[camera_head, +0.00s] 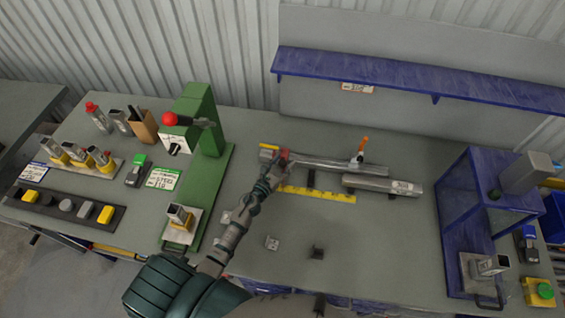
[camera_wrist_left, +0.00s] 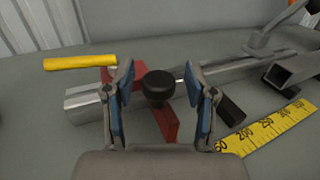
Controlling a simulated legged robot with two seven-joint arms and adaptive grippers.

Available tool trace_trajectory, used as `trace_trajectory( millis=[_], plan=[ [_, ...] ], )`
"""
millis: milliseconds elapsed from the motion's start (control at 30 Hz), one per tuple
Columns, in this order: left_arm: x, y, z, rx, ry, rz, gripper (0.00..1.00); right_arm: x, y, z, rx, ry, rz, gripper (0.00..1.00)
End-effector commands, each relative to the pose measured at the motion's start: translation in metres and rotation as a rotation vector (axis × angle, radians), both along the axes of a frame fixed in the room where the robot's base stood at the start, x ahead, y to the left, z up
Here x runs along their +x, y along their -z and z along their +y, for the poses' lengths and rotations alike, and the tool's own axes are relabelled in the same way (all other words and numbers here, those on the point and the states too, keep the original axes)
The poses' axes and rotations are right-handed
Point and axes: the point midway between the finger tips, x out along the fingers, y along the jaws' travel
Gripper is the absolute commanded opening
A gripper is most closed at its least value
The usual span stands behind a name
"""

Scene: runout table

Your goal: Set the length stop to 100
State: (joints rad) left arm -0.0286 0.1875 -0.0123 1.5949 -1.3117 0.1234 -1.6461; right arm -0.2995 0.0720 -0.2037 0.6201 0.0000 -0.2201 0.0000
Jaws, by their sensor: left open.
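The length stop is a red block (camera_wrist_left: 160,116) with a black round knob (camera_wrist_left: 158,86), seated across a grey metal rail (camera_wrist_left: 95,98). The red stop also shows in the head view (camera_head: 285,153) at the rail's left end. My left gripper (camera_head: 277,166) is at the stop; in the wrist view its two blue-padded fingers (camera_wrist_left: 164,88) stand open, one on each side of the knob, with visible gaps. The 100 mark is not visible there.
A yellow bar (camera_wrist_left: 80,63) sticks out left behind the stop. An orange-handled clamp (camera_head: 361,151) is on the rail at right. A square tube (camera_head: 382,185) lies in front of it. A green press (camera_head: 200,120) stands left, a blue frame (camera_head: 470,200) right.

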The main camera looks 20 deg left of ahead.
Motion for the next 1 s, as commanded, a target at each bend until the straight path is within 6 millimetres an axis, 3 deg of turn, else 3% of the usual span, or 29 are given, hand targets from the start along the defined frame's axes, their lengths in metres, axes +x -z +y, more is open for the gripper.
trace_trajectory(
  millis=[67, 200, 300, 767, 800, 900, 1000],
  plan=[
    [0.0, 0.0, 0.001, -0.001, 0.0, 0.0, 0.53, 0.0, 0.0, -0.004, -0.005, -0.001, 0.001, 0.0],
    [0.0, 0.0, 0.002, -0.003, -0.001, 0.0, 0.18, 0.0, 0.0, -0.011, -0.014, 0.0, 0.001, 0.0],
    [0.0, 0.001, 0.002, -0.003, 0.0, 0.0, 0.0, 0.0, 0.0, -0.015, -0.017, 0.001, 0.0, 0.0],
    [0.0, 0.002, 0.0, -0.004, -0.002, 0.003, 0.0, -0.001, 0.004, -0.004, -0.005, 0.003, 0.001, 0.0],
    [0.0, 0.002, 0.0, -0.004, -0.002, 0.003, 0.36, -0.001, 0.004, -0.002, -0.003, 0.004, 0.001, 0.0],
    [0.0, 0.002, 0.0, -0.004, -0.002, 0.003, 0.56, -0.001, 0.004, 0.0, 0.0, 0.003, 0.001, 0.0],
    [0.0, 0.001, 0.0, -0.003, -0.001, 0.001, 0.56, -0.001, 0.004, 0.0, 0.0, 0.003, 0.001, 0.0]
  ],
)
